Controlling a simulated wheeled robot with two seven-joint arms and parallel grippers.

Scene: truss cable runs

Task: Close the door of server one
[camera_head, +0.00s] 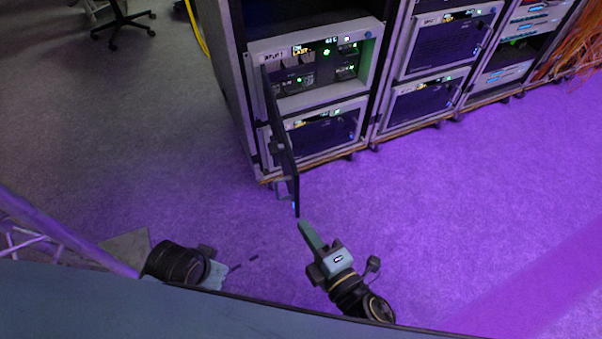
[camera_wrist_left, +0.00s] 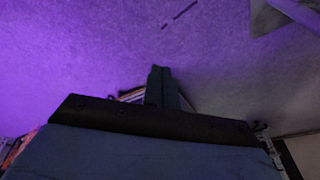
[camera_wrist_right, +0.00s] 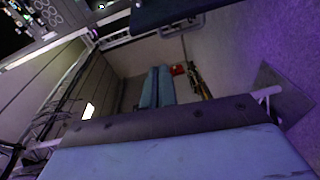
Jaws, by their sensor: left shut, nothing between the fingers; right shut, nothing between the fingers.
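The open server (camera_head: 318,68) is in the upper bay of the left rack, with lit modules inside. Its dark door (camera_head: 281,145) stands swung out from the left side, seen nearly edge-on. My right gripper (camera_head: 304,228) is shut and empty, just below the door's near end and apparently apart from it; depth is hard to judge. Its closed fingers also show in the right wrist view (camera_wrist_right: 158,76), with a dark panel, probably the door (camera_wrist_right: 168,12), above. My left gripper (camera_head: 222,270) is low at left; its shut fingers show in the left wrist view (camera_wrist_left: 160,75).
A lower server (camera_head: 325,132) with a closed front sits below. More racks (camera_head: 445,50) stand to the right, with orange cables (camera_head: 575,50) at the far right. A truss (camera_head: 60,235) is at lower left. The purple-lit floor (camera_head: 470,210) is clear.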

